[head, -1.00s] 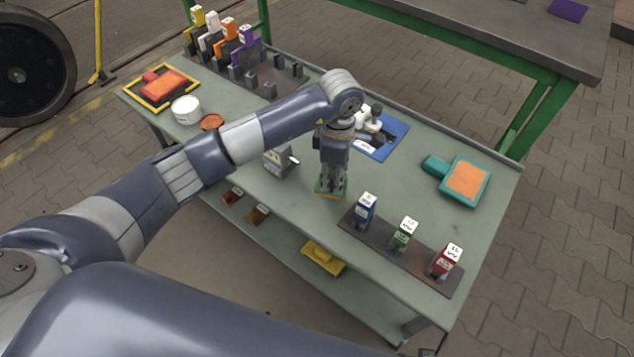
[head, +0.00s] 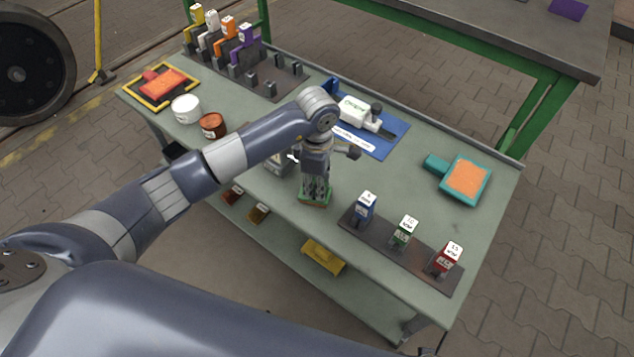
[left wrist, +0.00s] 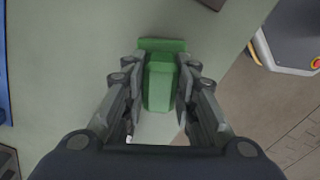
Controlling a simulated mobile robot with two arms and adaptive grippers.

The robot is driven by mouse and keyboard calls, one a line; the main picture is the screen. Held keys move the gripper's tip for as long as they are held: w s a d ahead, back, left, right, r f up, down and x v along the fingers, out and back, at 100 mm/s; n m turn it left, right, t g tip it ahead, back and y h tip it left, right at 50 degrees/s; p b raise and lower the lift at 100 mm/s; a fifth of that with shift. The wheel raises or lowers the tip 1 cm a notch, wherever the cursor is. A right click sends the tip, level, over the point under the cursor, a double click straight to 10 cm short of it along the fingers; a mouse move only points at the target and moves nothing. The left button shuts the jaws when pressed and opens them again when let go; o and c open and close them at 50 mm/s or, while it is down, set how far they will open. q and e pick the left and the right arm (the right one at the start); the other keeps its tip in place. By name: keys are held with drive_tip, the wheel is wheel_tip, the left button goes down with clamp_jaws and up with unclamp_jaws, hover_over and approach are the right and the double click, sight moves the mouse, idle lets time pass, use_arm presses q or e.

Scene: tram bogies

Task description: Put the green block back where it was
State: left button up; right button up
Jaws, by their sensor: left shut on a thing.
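My left gripper (head: 315,188) is shut on a green block (head: 314,200) near the front edge of the green-grey table (head: 240,165). The left wrist view shows the block (left wrist: 160,82) between the two fingers (left wrist: 160,88), with a wider green part at its far end. My right gripper is not in view.
A dark rack at right front holds blue (head: 365,208), green-and-white (head: 405,232) and red (head: 447,258) labelled pieces. Behind are a blue mat (head: 392,142) with a white tool (head: 356,110) and a teal tray (head: 484,190). Open tabletop lies between gripper and teal tray.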

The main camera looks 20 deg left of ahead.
use_arm(q)
drive_tip(key=o, duration=0.9)
drive_tip(key=shift+o, duration=0.2)
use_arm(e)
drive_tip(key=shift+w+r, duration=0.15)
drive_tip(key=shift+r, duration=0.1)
use_arm(q)
drive_tip(key=shift+r, duration=0.3)
wheel_tip(320, 180, up, 6)
drive_tip(key=shift+r+p, duration=0.25)
drive_tip(key=shift+p, duration=0.2)
drive_tip(key=shift+r, duration=0.25)
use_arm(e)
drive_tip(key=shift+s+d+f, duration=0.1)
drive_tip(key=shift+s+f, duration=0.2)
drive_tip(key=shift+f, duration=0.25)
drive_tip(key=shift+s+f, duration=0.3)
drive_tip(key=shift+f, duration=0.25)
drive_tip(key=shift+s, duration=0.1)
